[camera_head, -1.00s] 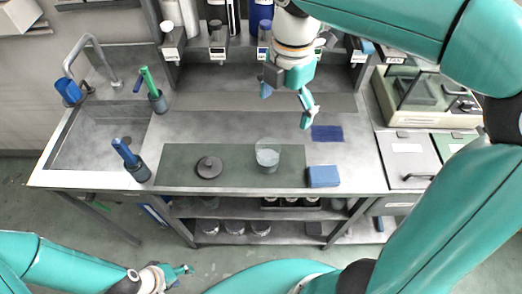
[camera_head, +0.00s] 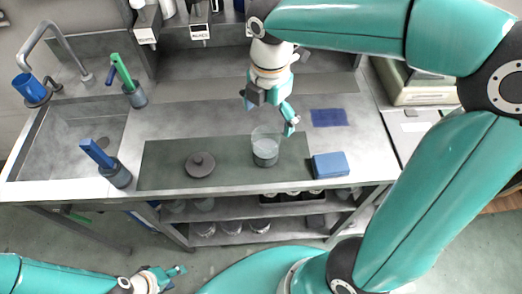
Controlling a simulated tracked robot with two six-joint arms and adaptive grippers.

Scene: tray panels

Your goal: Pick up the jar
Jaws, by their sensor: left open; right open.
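The jar (camera_head: 265,152) is a clear glass with pale grey contents in its lower part. It stands upright and open on the dark mat (camera_head: 160,165) on the counter. A dark round lid (camera_head: 200,164) with a knob lies on the mat to its left. My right gripper (camera_head: 268,115) is open and empty, above and behind the jar, with its fingers pointing down; I cannot tell whether it touches the rim. My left gripper (camera_head: 176,277) is open and empty, low at the bottom of the view, in front of the counter.
A blue block (camera_head: 330,165) stands right of the jar, and a blue flat pad (camera_head: 328,117) lies behind it. Holders with a blue-handled tool (camera_head: 98,154) and a green-handled tool (camera_head: 122,72) stand by the sink (camera_head: 70,145). The counter between lid and back shelf is clear.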

